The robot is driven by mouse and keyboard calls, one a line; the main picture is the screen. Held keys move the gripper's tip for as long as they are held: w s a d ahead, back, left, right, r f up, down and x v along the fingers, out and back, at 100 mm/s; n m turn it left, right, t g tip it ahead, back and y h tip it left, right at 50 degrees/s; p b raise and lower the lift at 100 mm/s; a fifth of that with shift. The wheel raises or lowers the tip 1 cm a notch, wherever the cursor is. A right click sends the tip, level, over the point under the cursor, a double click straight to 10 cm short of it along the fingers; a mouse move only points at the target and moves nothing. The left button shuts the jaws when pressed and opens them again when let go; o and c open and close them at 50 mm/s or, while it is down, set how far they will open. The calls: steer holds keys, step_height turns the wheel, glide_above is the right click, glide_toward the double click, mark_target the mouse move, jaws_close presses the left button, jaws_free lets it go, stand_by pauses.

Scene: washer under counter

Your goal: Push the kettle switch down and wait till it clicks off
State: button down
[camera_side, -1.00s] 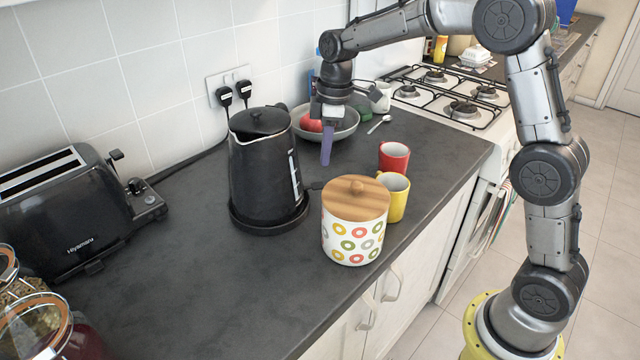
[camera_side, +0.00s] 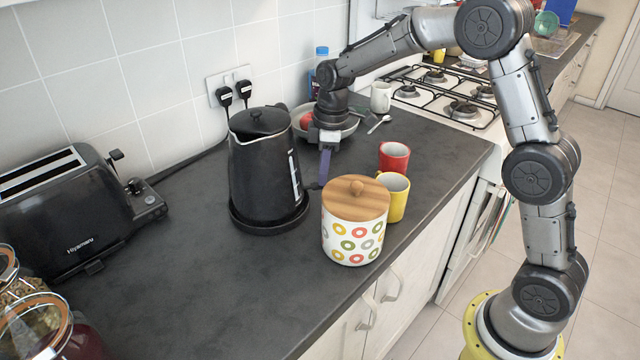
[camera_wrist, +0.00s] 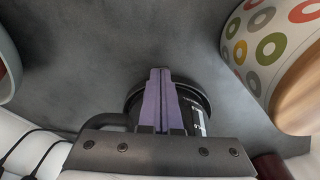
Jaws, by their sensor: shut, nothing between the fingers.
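The black kettle (camera_side: 262,165) stands upright on its round base on the dark counter.
A spotted canister (camera_side: 354,235) with a wooden lid stands close in front of my gripper. Yellow (camera_side: 395,200) and red (camera_side: 394,158) mugs stand to its right. A fruit bowl (camera_side: 345,130) is behind.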

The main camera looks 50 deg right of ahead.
steer(key=shift+f, duration=0.65)
steer(key=shift+s+d+r, duration=0.3)
steer(key=shift+s+d, duration=0.25)
steer(key=shift+s+d+r, duration=0.25)
steer(key=shift+s+d, duration=0.25)
steer(key=shift+d, duration=0.05)
step_height(320, 180, up, 14)
steer(key=s, duration=0.1)
steer(key=shift+d+f, duration=0.15)
steer(key=shift+d, duration=0.3)
